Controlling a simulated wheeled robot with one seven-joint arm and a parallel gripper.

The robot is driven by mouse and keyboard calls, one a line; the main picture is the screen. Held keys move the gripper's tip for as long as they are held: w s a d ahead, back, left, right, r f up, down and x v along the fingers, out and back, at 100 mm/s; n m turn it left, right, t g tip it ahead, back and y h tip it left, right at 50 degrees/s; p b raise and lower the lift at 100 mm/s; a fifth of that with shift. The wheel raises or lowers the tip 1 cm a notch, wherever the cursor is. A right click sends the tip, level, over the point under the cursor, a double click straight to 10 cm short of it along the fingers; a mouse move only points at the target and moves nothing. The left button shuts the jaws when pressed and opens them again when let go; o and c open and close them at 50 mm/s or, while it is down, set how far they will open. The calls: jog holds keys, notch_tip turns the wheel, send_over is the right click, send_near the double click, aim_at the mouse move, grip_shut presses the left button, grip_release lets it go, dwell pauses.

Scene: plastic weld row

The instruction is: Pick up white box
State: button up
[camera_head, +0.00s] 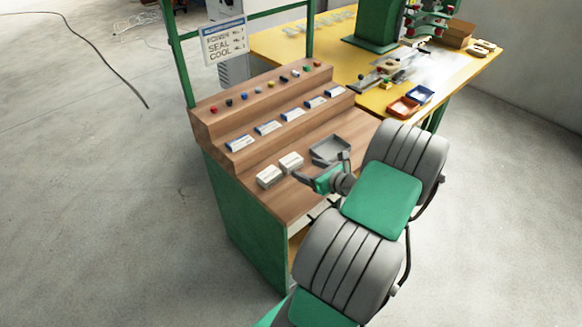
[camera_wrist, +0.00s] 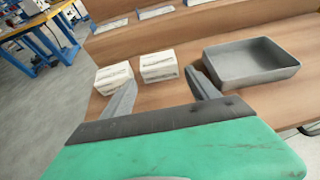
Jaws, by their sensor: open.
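Two white boxes stand side by side on the lowest wooden step of the bench. The left white box (camera_head: 269,176) is nearer the bench's left edge, and it shows in the wrist view (camera_wrist: 114,76). The right white box (camera_head: 291,162) also shows in the wrist view (camera_wrist: 158,67). Both have a dark band of print on the front. My gripper (camera_head: 320,165) is open and empty in front of the boxes. In the wrist view its fingers (camera_wrist: 160,92) point toward them, the left finger below the left box and the right finger right of the right box.
A grey tray (camera_head: 330,150) sits right of the boxes, close to my right finger. Blue-and-white cards (camera_head: 267,128) line the middle step and small coloured parts (camera_head: 258,91) the top step. A yellow table (camera_head: 345,55) with a green machine stands behind.

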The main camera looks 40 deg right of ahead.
aim_at(295, 163)
jog(key=x, duration=0.7)
jog(key=shift+w+r, duration=0.15)
jog(key=shift+w, duration=0.25)
jog(key=shift+c, duration=0.4)
jog(key=c, duration=0.9)
